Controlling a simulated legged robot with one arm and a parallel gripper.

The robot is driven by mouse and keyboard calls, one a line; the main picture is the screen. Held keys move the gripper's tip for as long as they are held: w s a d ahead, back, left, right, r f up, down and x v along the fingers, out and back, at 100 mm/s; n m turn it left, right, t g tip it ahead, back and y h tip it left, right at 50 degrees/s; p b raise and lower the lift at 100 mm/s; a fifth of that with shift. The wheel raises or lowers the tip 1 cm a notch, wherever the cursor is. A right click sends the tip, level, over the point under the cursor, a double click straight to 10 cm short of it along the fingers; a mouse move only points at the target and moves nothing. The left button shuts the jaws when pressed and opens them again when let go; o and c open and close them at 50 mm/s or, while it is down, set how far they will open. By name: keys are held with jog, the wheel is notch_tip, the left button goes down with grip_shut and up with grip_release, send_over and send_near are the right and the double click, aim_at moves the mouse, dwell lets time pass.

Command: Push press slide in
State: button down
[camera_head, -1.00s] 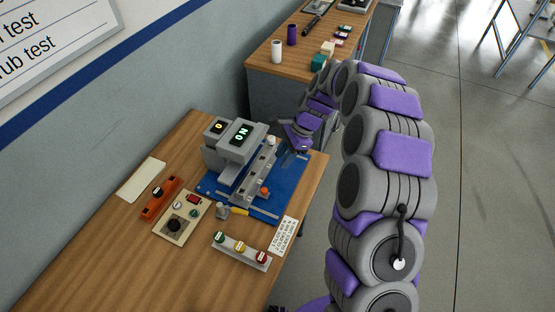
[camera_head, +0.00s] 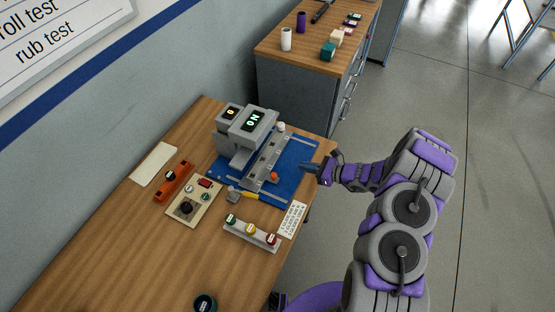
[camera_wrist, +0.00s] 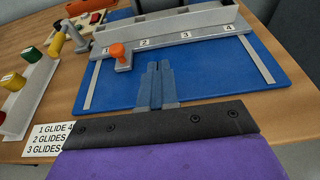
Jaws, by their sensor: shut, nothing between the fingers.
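The grey press (camera_head: 246,128) stands on a blue base plate (camera_head: 292,160) on the wooden table, with lit displays on top. Its long grey slide (camera_head: 267,165) lies across the plate and carries an orange knob (camera_head: 273,176) at its near end. In the wrist view the slide (camera_wrist: 205,37) shows numbers along its edge, and the orange knob (camera_wrist: 117,51) is left of centre. My gripper (camera_head: 304,168) is shut and empty at the right edge of the blue plate. In the wrist view its fingertips (camera_wrist: 156,68) point at the slide, apart from it.
A holder with green, yellow and red pieces (camera_head: 251,236) and a printed card (camera_head: 292,219) lie at the near table edge. A control panel (camera_head: 194,204) and an orange tool (camera_head: 174,181) lie left. A drawer cabinet (camera_head: 300,87) stands behind.

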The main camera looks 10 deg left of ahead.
jog(key=b, duration=0.2)
send_near(269, 154)
jog(key=a+f, duration=0.2)
jog(key=w+a+f, duration=0.1)
jog(key=a, duration=0.1)
jog(key=shift+w+a+f, duration=0.2)
jog(key=shift+a+f, duration=0.05)
jog(key=shift+f, duration=0.15)
jog(key=shift+w+a, duration=0.25)
jog(key=shift+a, duration=0.35)
jog(key=a, duration=0.2)
jog(key=w+a+b, duration=0.1)
jog(key=a, duration=0.1)
jog(key=shift+w, duration=0.15)
jog(key=shift+w+a+r, duration=0.1)
jog(key=shift+a+r, duration=0.05)
jog(key=shift+a, duration=0.1)
jog(key=shift+w+d, duration=0.1)
jog(key=shift+w, duration=0.05)
jog(key=shift+r, duration=0.1)
